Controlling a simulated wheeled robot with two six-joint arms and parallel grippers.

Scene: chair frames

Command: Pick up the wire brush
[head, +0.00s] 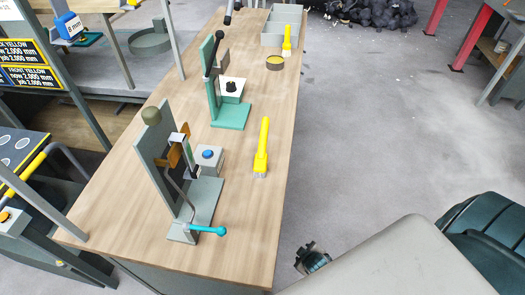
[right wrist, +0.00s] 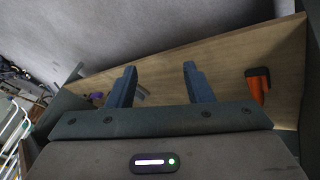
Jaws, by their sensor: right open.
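A yellow-handled brush (head: 262,146) lies on the wooden bench, near its right edge, with its pale head toward the near end. A second, similar yellow-handled tool (head: 287,42) lies farther back by the grey bin; I cannot tell the two apart by type. My right gripper (right wrist: 159,84) is open, with two separate dark fingers and nothing between them, over a wooden surface. An orange object (right wrist: 257,82) lies to the right of its fingers; I cannot tell what it is. My left gripper is not in view.
The long wooden bench (head: 150,235) carries a grey clamp fixture (head: 200,200) and a green press fixture (head: 231,112), both left of the near brush. A small round tin (head: 275,63) and a grey bin (head: 281,24) stand farther back. The floor right of the bench is mostly clear.

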